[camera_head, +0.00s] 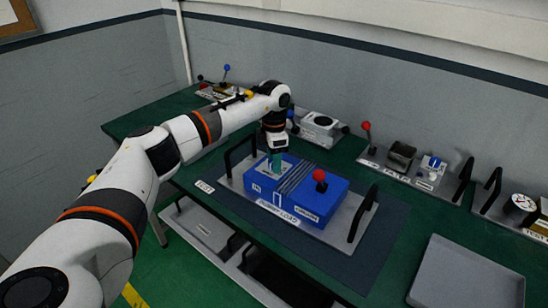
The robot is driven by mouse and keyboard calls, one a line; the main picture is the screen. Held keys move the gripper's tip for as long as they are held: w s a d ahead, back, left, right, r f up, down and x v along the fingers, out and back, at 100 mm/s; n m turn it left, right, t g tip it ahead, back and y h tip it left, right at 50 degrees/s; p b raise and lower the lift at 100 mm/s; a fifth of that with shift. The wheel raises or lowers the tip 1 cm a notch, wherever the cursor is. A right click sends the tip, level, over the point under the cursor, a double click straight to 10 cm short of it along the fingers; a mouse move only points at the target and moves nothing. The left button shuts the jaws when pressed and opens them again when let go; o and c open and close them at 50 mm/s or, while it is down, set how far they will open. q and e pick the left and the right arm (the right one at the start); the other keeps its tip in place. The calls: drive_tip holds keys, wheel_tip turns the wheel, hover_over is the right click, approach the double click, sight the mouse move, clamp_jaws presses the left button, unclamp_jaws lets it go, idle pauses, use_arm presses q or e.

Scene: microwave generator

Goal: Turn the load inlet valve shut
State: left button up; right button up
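A blue box (310,207) with a ribbed dark middle and small white labels sits on a grey tray (352,207) with black handles, on the bench. A red ball knob (319,175) stands on the box's right part. My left gripper (275,168) points down over the box's left end, at a small pale fitting (266,172). The gripper hides part of this fitting, and I cannot tell whether they touch or whether it is the load inlet valve. The fingertips are too small to show any gap. My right gripper is not in view.
On the green bench (395,265) behind the box stand a white unit (320,124), a red-knobbed lever (366,134) and a dark open block (401,155). A round gauge (520,204) stands at right. An empty grey tray (468,275) lies front right.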

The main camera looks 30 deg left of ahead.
use_arm(q)
drive_tip(key=shift+r, duration=0.45)
wheel_tip(320, 180, up, 11)
drive_tip(key=b, duration=0.2)
drive_tip(key=shift+b, duration=0.3)
